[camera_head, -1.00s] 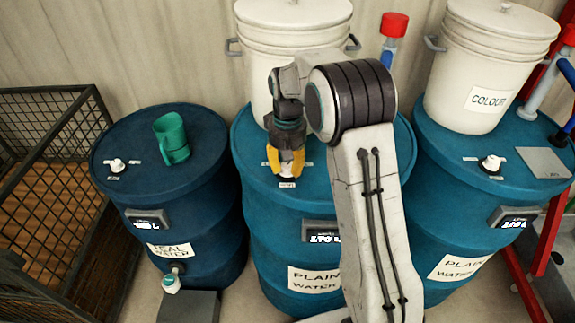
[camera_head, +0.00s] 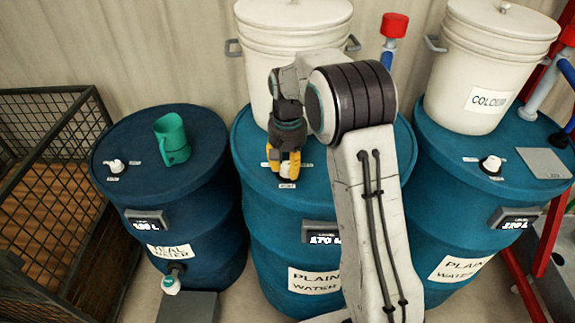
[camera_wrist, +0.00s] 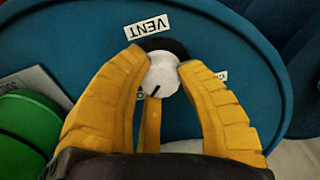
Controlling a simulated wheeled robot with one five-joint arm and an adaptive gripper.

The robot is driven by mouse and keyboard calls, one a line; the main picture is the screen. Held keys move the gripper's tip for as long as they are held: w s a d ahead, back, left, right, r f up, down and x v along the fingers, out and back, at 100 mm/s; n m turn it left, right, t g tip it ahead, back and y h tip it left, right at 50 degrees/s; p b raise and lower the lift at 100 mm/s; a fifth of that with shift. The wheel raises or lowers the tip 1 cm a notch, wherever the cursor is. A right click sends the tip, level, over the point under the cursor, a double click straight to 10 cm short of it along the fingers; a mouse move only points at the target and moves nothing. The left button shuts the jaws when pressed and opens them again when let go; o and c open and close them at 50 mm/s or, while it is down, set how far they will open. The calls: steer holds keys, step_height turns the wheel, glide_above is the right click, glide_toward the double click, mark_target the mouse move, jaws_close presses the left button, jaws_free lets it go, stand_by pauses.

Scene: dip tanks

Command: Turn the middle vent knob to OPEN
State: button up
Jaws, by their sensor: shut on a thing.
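The middle blue barrel (camera_head: 262,212) is marked PLAIN WATER. Its white vent knob (camera_wrist: 161,76) sits on the lid, with a dark pointer mark toward the lower left in the wrist view. My gripper (camera_wrist: 158,68) has its yellow fingers closed on opposite sides of this knob. In the head view my gripper (camera_head: 284,171) points down at the front of the lid and mostly hides the knob. The VENT label (camera_wrist: 147,25) reads upside down beyond the knob. Another label (camera_wrist: 220,75), mostly covered by the right finger, shows a letter like C.
A white bucket (camera_head: 290,38) stands behind my gripper on the same lid. The right barrel (camera_head: 455,215) carries the COLOUR bucket (camera_head: 483,65). A wire cage (camera_head: 48,130) stands far left.

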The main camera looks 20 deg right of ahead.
mark_target(288, 166)
steer(key=shift+s+f, duration=0.15)
steer(key=o, duration=1.2)
steer(key=shift+w+r, duration=0.2)
steer(key=shift+r, duration=0.45)
step_height(288, 166, up, 11)
steer(key=shift+s+f, duration=0.1)
